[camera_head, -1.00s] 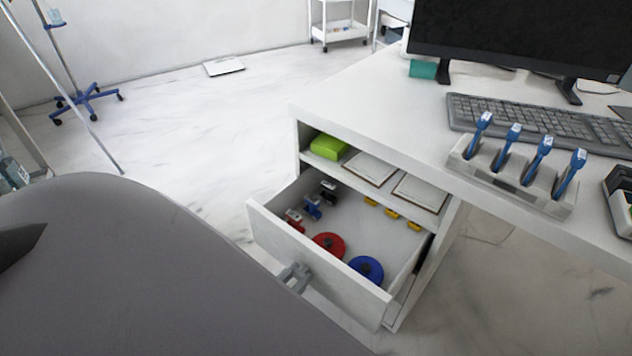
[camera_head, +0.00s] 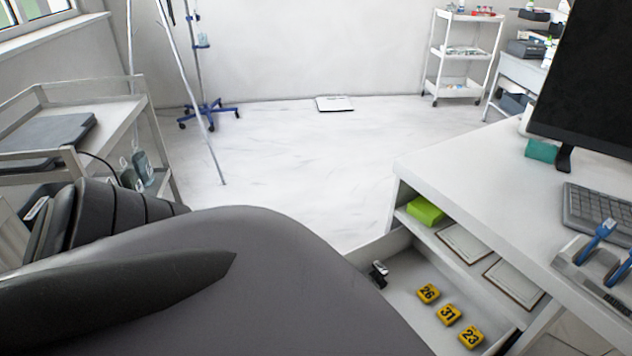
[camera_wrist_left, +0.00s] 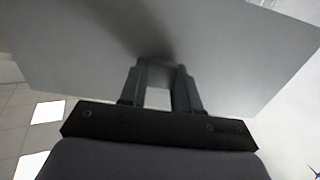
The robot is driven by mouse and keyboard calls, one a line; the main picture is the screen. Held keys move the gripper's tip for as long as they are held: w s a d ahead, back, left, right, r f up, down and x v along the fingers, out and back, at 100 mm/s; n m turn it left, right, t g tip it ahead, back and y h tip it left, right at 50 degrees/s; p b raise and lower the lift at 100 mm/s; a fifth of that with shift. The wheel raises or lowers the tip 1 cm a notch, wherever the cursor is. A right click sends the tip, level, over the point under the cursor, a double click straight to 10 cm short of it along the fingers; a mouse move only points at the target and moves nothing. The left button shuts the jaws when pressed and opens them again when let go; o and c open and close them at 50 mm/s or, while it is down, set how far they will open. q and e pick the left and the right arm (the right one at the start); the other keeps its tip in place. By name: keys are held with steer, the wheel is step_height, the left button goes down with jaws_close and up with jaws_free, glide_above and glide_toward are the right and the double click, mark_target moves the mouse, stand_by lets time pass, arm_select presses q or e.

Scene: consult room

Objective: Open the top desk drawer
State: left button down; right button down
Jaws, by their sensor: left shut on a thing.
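The white desk drawer (camera_head: 402,312) under the desk's left end stands open. Inside are a small dark item (camera_head: 379,274) and yellow numbered tags (camera_head: 448,314). My own grey body hides its front in the head view. In the left wrist view, the pale drawer front (camera_wrist_left: 80,50) fills the upper part. My left gripper (camera_wrist_left: 158,80) is shut on the grey drawer handle (camera_wrist_left: 158,68) there. My right gripper is not in view.
An open shelf above the drawer holds a green box (camera_head: 425,210) and framed cards (camera_head: 466,243). The white desktop (camera_head: 480,165) carries a monitor (camera_head: 590,80) and keyboard (camera_head: 598,212). A cart (camera_head: 75,130) stands at left.

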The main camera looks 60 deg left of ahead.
arm_select(q)
steer(key=c, duration=0.8)
jaws_free()
steer(key=s, duration=0.7)
steer(key=shift+s, duration=0.2)
